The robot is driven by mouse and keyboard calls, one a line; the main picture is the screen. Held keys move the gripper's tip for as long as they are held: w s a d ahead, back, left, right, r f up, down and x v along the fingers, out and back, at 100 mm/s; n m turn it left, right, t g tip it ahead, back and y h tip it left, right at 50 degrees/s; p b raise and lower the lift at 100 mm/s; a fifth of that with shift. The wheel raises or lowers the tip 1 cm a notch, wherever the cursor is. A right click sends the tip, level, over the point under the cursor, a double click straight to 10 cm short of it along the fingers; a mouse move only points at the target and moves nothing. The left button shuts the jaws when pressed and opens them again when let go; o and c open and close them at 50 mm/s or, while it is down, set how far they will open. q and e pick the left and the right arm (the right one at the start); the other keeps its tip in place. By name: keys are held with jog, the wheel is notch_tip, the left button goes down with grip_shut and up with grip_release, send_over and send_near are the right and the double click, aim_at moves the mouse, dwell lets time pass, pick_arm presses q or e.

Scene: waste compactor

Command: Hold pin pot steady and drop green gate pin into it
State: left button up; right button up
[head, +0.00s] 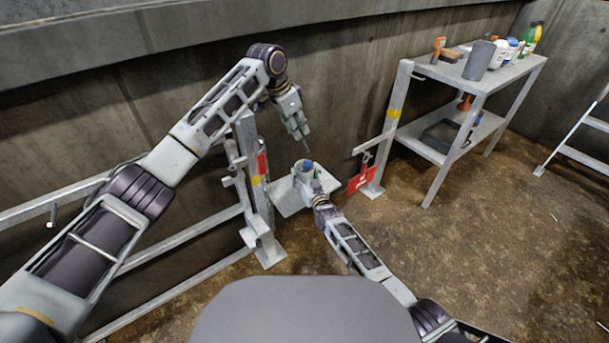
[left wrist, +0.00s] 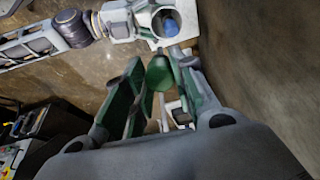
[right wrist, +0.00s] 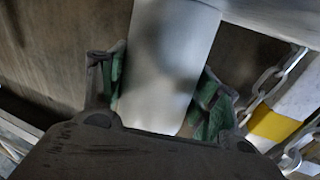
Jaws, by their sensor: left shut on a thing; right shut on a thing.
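The pin pot (head: 301,172) is a grey open cylinder over a small pale plate (head: 290,204) beside the gate post. A blue thing (left wrist: 170,26) shows inside its mouth in the left wrist view. My right gripper (head: 317,192) is shut on the pot; in the right wrist view its green-padded fingers lie either side of the pot wall (right wrist: 168,70). My left gripper (head: 300,130) is above the pot, pointing down, shut on the green gate pin. The pin's round green head (left wrist: 159,73) shows between its fingers in the left wrist view. The thin shank is hard to see.
A metal gate post (head: 250,165) with red and yellow marks stands left of the pot. A red tag (head: 361,179) hangs on a chain to the right. A metal shelf (head: 507,78) holds bottles and containers. A ladder (head: 580,155) stands far right. The concrete wall is close behind.

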pick_arm(q)
jog(key=d+n, duration=0.1)
jog(key=f+n, duration=0.1)
jog(key=d+f+n, duration=0.1)
jog(key=shift+w+d+f+t+y, duration=0.25)
jog(key=shift+w+d+t+y, duration=0.05)
jog(key=shift+t+y, duration=0.1)
jog(key=n, duration=0.1)
jog(key=w+a+n, duration=0.1)
jog(key=shift+w+a+r+n+t+y, duration=0.1)
jog(key=shift+a+r+n+t+y, duration=0.05)
jog(key=shift+a+n+t+y, duration=0.2)
jog(key=shift+w+a+r+n+y, duration=0.1)
jog(key=shift+n+y, duration=0.1)
jog(key=shift+n, duration=0.4)
jog(key=shift+w+a+f+n+y, duration=0.1)
jog(key=shift+n+y, duration=0.05)
jog(key=shift+n, duration=0.4)
jog(key=shift+w+a+r+n+y, duration=0.1)
jog(key=shift+n+y, duration=0.1)
jog(key=shift+n, duration=0.4)
notch_tip(320, 180, down, 6)
